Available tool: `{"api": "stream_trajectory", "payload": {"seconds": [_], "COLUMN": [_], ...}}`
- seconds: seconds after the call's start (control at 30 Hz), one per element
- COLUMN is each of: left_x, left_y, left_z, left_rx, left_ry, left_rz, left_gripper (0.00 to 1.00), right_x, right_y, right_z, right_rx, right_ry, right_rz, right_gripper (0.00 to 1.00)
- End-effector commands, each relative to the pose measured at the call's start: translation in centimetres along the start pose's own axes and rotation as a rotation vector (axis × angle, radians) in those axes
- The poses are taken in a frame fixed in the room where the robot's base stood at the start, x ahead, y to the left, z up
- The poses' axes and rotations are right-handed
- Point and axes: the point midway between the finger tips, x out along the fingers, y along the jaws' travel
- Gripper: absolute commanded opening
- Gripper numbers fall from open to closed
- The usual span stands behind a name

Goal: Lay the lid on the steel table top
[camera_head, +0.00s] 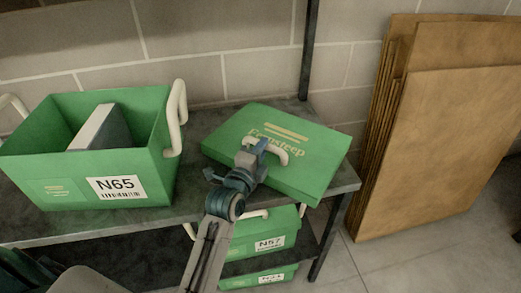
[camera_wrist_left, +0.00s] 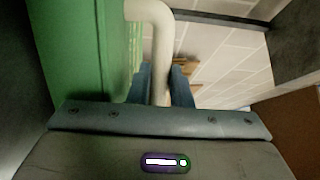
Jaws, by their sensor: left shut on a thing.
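The green lid (camera_head: 306,160) has pale lettering and a cream handle (camera_head: 281,152). It is at the right end of the steel table top (camera_head: 190,207), and I cannot tell whether it touches the top. My left gripper (camera_head: 254,155) is shut on the lid's handle. In the left wrist view, the fingers (camera_wrist_left: 165,87) close around the cream handle (camera_wrist_left: 150,15), with the green lid (camera_wrist_left: 75,45) at the left. My right gripper is not in view.
An open green crate (camera_head: 60,187) labelled N65 stands on the table's left, with a grey-white box (camera_head: 100,130) inside. Green crates (camera_head: 262,238) sit on the shelf below. A dark upright (camera_head: 308,45) rises behind the lid. Brown cardboard sheets (camera_head: 440,140) lean on the wall at right.

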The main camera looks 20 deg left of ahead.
Motion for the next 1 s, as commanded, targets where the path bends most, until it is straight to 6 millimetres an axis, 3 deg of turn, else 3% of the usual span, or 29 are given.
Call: {"api": "stream_trajectory", "payload": {"seconds": [0.17, 0.2, 0.3, 0.53, 0.67, 1.0], "left_x": [0.0, 0.0, 0.0, -0.1, -1.3, -8.1], "left_y": [0.0, 0.1, 0.1, 0.1, 0.1, 0.2], "left_z": [0.0, 0.0, 0.0, 0.0, 0.0, 0.0], "left_rx": [0.0, 0.0, 0.0, 0.0, 0.0, -0.001], "left_ry": [0.0, 0.0, 0.0, 0.0, 0.0, 0.0], "left_rz": [0.001, 0.003, 0.002, 0.002, 0.002, 0.003], "left_gripper": [0.0, 0.26, 0.4, 0.4, 0.4, 0.4], "right_x": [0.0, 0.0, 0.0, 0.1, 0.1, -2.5], "right_y": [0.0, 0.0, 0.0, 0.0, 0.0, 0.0], "right_z": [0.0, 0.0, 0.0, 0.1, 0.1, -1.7], "right_rx": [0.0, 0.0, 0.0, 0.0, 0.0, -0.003], "right_ry": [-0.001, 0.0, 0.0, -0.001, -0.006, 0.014], "right_rz": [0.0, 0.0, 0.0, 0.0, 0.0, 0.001], "right_gripper": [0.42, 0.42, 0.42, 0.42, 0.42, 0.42]}}
